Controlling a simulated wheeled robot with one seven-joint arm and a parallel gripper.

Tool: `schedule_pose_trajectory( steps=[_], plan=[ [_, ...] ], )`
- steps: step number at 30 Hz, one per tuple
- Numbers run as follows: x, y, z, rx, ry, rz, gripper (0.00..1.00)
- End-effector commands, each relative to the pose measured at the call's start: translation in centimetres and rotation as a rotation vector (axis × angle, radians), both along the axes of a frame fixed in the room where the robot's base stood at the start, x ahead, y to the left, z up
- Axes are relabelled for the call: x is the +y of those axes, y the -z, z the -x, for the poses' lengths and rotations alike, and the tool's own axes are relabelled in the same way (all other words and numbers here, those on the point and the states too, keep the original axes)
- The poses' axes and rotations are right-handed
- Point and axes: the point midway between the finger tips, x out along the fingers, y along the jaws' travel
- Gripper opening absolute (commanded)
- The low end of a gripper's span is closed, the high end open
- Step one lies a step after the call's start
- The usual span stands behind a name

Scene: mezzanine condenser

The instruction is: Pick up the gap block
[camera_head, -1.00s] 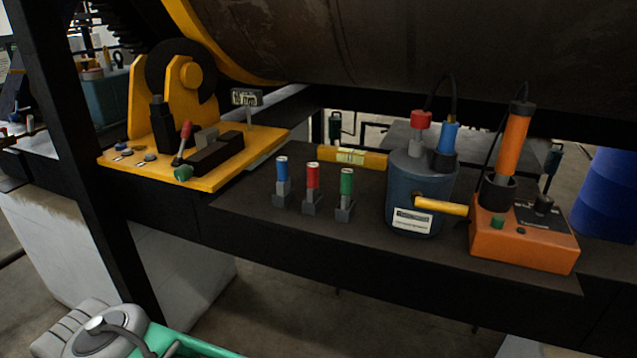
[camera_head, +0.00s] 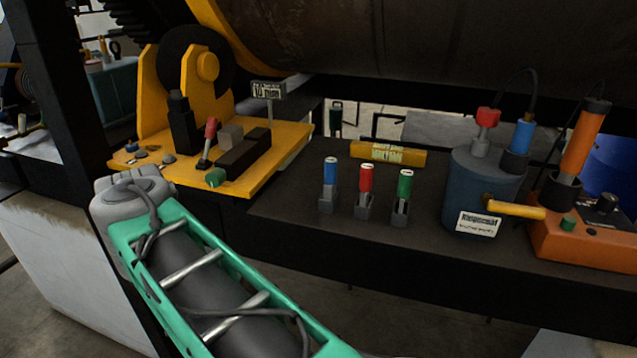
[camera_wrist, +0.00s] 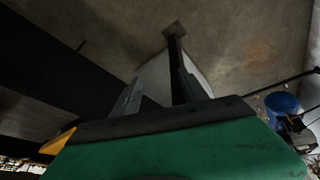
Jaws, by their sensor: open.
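A small grey block (camera_head: 231,135), which I take to be the gap block, sits on the yellow base plate (camera_head: 262,178) of the fixture at the left. It lies behind a longer black block (camera_head: 244,152) and right of a red-tipped lever (camera_head: 209,140). I cannot tell for sure from its look that it is the gap block. In the wrist view my gripper (camera_wrist: 158,92) shows two grey fingers, spread apart with nothing seen between them. The gripper does not show clearly in the head view, and no block shows in the wrist view.
On the dark bench (camera_head: 300,215) stand blue (camera_head: 330,173), red (camera_head: 366,178) and green (camera_head: 404,184) capped pieces. A yellow level (camera_head: 388,153), a blue-grey canister (camera_head: 470,190) and an orange box (camera_head: 590,240) are there too. A black post (camera_head: 60,110) rises at the left.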

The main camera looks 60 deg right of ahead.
Motion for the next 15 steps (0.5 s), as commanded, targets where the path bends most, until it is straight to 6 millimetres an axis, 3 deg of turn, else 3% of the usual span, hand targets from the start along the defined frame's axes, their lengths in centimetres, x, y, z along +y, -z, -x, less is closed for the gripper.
schedule_pose_trajectory(
  steps=[1, 3, 6, 9, 10, 12, 15],
  plan=[
    [-6.0, -3.0, 0.1, 0.008, 0.148, 0.016, 0.51],
    [-13.7, -6.9, 1.8, 0.018, 0.344, 0.021, 0.51],
    [-22.7, -11.2, 6.4, 0.010, 0.597, -0.002, 0.51],
    [-28.5, -13.9, 11.2, -0.021, 0.782, -0.034, 0.51],
    [-29.6, -14.4, 12.4, -0.031, 0.822, -0.044, 0.51],
    [-31.4, -15.3, 14.5, -0.054, 0.889, -0.058, 0.51],
    [-32.6, -15.2, 15.7, -0.070, 0.928, -0.067, 0.51]
  ],
)
